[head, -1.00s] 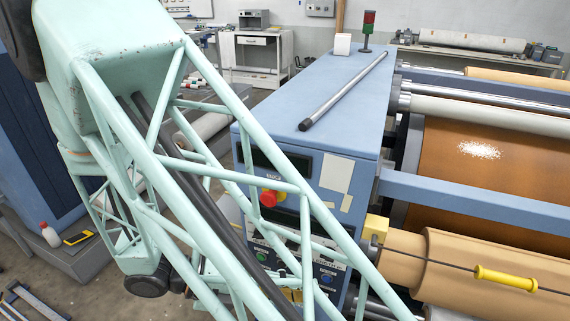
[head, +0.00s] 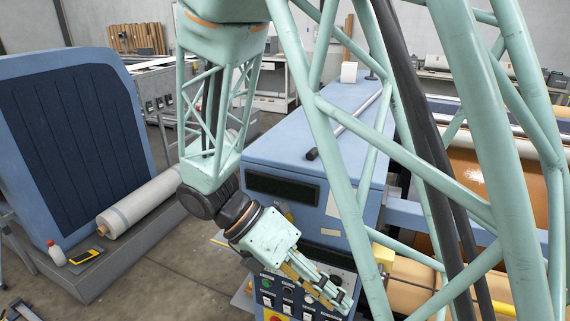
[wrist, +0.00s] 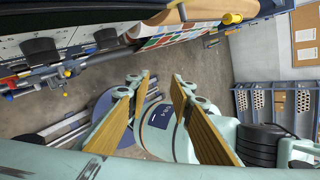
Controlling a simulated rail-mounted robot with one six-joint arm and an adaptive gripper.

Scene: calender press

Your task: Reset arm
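My arm's pale green lattice link crosses the right half of the head view and covers part of the press. My gripper (head: 332,294) hangs low in front of the control panel (head: 290,296) on the blue press cabinet (head: 290,155); I cannot tell if it touches the panel. In the wrist view, my gripper (wrist: 161,80) has its two tan-padded fingers spread with a clear gap and nothing held between them.
A metal bar (head: 350,118) lies on the cabinet. Brown rolls (head: 470,185) are at right. Bare floor (head: 165,270) shows between the machines.

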